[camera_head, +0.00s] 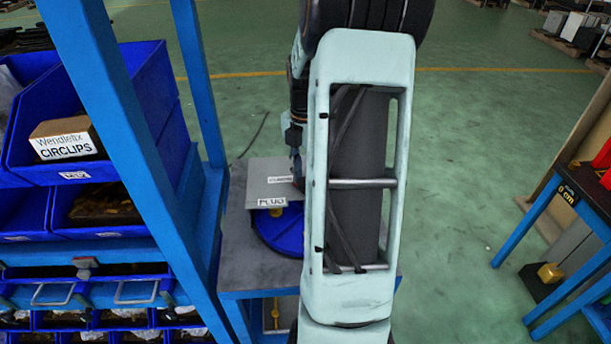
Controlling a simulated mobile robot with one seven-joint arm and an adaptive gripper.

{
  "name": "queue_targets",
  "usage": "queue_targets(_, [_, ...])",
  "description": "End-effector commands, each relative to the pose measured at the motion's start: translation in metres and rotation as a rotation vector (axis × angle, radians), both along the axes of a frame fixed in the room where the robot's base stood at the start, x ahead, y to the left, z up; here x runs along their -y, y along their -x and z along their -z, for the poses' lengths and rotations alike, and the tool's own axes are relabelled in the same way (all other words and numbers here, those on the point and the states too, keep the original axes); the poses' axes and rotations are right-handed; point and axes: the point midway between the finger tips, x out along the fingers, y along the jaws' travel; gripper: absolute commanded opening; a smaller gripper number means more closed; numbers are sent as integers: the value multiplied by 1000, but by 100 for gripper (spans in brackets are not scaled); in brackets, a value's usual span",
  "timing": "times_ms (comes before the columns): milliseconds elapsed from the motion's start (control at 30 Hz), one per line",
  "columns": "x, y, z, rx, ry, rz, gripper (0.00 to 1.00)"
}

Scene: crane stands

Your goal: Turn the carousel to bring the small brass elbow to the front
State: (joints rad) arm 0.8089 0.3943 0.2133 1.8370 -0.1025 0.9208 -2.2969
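A blue round carousel (281,236) sits on a grey-topped stand, partly under a grey cover (258,185). The cover carries a label reading PLUG and a smaller label that is hard to read. A small brass-coloured piece (276,212) shows on the carousel just below the PLUG label; I cannot tell whether it is the elbow. My pale arm link hides the right part of the carousel and cover. A dark part of my arm's end, likely my gripper (296,160), comes down beside the cover, mostly hidden; its fingers cannot be made out.
Blue shelving with bins (95,215) and a CIRCLIPS box (66,140) stands close on the left, its upright near the stand (235,262). A blue-legged table (545,215) is at the right. Green floor between is mostly clear.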

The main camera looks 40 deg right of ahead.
Motion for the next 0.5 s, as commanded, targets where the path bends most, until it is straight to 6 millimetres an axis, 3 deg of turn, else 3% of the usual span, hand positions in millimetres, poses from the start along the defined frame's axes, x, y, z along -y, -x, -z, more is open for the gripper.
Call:
queue_targets(267, [0, 1, 1, -1, -2, 1, 0])
queue_targets(300, [0, 1, 1, -1, -2, 1, 32])
queue_targets(433, [0, 0, 1, -1, -1, 1, 46])
queue_targets(500, [0, 0, 1, -1, -1, 1, 47])
